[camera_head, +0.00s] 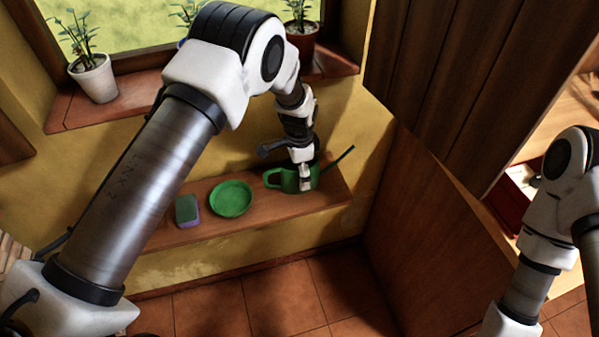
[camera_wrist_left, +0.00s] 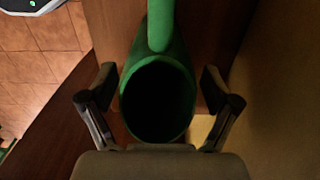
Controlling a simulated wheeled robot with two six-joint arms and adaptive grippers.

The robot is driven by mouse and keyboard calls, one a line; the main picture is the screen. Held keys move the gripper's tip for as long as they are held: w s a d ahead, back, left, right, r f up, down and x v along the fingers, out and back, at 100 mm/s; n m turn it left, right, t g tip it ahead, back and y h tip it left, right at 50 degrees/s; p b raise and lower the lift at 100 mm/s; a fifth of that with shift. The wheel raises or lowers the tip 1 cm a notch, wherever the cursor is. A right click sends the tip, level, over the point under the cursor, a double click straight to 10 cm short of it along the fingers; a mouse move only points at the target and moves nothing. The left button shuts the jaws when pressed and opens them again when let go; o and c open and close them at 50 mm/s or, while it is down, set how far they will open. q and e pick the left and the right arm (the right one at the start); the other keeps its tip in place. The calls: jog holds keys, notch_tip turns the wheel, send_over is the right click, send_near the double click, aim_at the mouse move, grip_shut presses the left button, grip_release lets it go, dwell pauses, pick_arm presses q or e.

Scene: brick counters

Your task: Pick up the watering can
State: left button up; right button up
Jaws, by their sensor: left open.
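The green watering can (camera_head: 290,181) stands on a wooden shelf (camera_head: 262,208) below the window, its handle to the left and its spout pointing up to the right. My left gripper (camera_head: 305,184) is at the can and covers part of its body. In the left wrist view, the can (camera_wrist_left: 158,45) lies between the two open fingers of the left gripper (camera_wrist_left: 158,88), with its dark round opening facing the camera. A gap shows between each fingertip and the can. My right arm is at the right edge; its gripper is out of view.
A green plate (camera_head: 231,198) and a green and purple sponge (camera_head: 187,210) lie on the shelf left of the can. Potted plants, one in a white pot (camera_head: 94,78), stand on the window sill above. A wooden panel (camera_head: 430,235) stands right of the shelf.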

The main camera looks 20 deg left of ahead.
pick_arm(q)
jog(key=shift+s+r, duration=0.1)
jog(key=shift+c, duration=0.3)
jog(key=shift+s+r, duration=0.1)
jog(key=c, duration=0.5)
grip_shut()
jog(key=shift+r, duration=0.1)
